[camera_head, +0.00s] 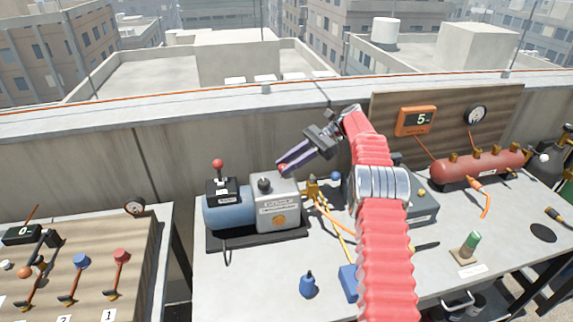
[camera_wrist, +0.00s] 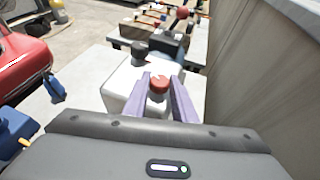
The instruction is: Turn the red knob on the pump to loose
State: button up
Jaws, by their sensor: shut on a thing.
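The pump (camera_head: 275,190) has a pale grey box and a blue motor body on the bench. The red knob (camera_wrist: 160,84) sits on the box in the wrist view, between the two purple fingers. In the head view only a little red shows at the fingertips. My gripper (camera_head: 284,167) reaches down from the upper right and is shut on the knob. In the wrist view my gripper (camera_wrist: 160,82) has a finger on each side of it. No mark for the knob's turn position is readable.
A black cap (camera_head: 264,184) stands on the box beside my fingers. A red-balled lever (camera_head: 217,165) rises from the black switch box. A concrete wall (camera_head: 120,165) runs close behind.

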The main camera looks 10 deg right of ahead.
jog(key=shift+d+r, duration=0.1)
dwell(0.3)
jog(key=o, duration=1)
jog(key=shift+o, duration=0.2)
